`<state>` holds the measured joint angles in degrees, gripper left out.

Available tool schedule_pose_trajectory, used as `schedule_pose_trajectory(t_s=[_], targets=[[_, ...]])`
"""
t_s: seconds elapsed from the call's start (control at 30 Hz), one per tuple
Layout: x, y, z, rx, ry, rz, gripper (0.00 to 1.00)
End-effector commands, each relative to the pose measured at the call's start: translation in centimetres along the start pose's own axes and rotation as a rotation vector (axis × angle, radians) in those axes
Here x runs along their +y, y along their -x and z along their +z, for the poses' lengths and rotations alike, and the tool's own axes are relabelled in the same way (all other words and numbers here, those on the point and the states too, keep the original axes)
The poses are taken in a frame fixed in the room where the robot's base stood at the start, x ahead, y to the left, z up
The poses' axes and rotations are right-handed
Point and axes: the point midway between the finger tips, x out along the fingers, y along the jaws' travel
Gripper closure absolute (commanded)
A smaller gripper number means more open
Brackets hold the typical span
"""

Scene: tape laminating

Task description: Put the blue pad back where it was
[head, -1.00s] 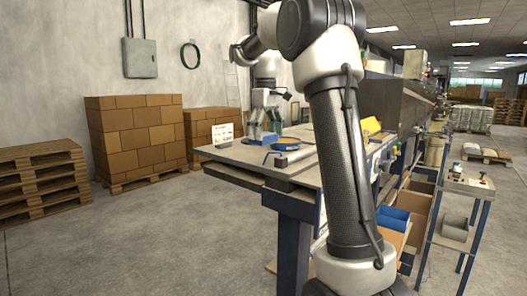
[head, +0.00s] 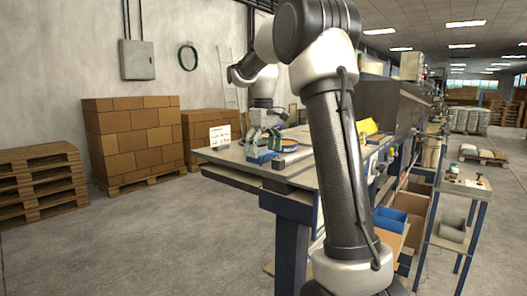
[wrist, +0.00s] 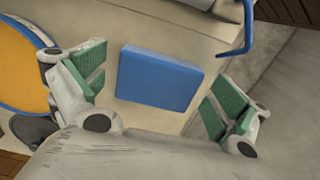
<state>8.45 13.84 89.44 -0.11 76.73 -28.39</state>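The blue pad (wrist: 160,78) is a flat rectangular block lying on the light worktop in the wrist view. My gripper (wrist: 155,90) is open, with its green-lined fingers spread on either side of the pad. A gap shows between each finger and the pad, so they do not appear to touch. The pad cannot be told apart clearly there from other blue parts near the fingers.
An orange disc with a blue rim (wrist: 22,68) lies close beside the left finger in the wrist view. A bent blue handle (wrist: 248,25) is at upper right. A small white sign (head: 220,136) stands at the table's left edge. A grey roller (head: 292,158) lies near the front edge.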

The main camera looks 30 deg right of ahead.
Motion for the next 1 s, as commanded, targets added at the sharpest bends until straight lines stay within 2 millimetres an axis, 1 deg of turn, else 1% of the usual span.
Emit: schedule_pose_trajectory(t_s=[0.27,0.37,0.47,0.7,0.8,0.9,1.0], targets=[[0.0,0.1,0.0,0.0,0.0,0.0,0.0],[0.0,0.7,-0.1,0.002,0.0,0.001,0.0],[0.0,2.2,-0.1,0.004,0.0,0.002,0.0],[0.0,7.7,-0.1,0.004,0.0,0.002,0.0],[0.0,9.6,-0.1,0.003,0.0,0.001,0.0],[0.0,11.1,-0.1,0.002,0.0,0.001,0.0],[0.0,12.0,0.0,0.002,-0.001,0.001,0.0]])
